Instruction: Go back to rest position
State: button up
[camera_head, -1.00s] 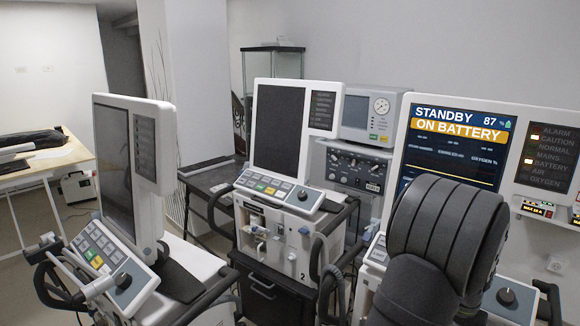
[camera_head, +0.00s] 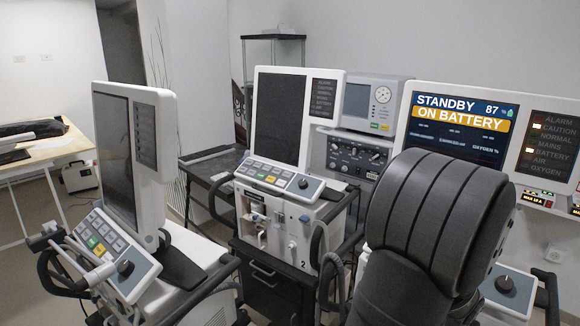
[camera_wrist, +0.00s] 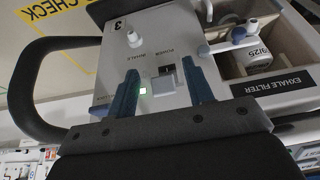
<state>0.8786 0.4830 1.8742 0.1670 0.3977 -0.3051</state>
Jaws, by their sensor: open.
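My gripper (camera_wrist: 160,88) shows in the wrist view with two blue fingers spread apart and nothing between them that I can see held. Its fingers are in front of a ventilator's white panel (camera_wrist: 115,65) marked 3, which has a power switch (camera_wrist: 167,71) and a lit green lamp (camera_wrist: 142,90). Whether the fingers touch the panel is unclear. In the head view my dark arm stands in front of the right ventilator, hiding its middle, and my gripper is hidden. That ventilator's screen (camera_head: 455,130) reads STANDBY, ON BATTERY, 87.
A middle ventilator (camera_head: 285,230) marked 2 and a left ventilator (camera_head: 125,170) have dark screens. In the wrist view a black curved rail (camera_wrist: 30,85) is at left and a tray labelled EXHALE FILTER (camera_wrist: 270,88) at right. A wooden table (camera_head: 40,150) stands far left.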

jog(key=v, duration=0.9)
jog(key=shift+r, duration=0.35)
jog(key=shift+s+a+f, duration=0.1)
jog(key=shift+f, duration=0.05)
jog(key=w+d+f+g+y, duration=0.1)
jog(key=w+d+f, duration=0.2)
jog(key=f, duration=0.6)
jog(key=shift+w+f, duration=0.25)
jog(key=shift+r, duration=0.1)
dwell(0.5)
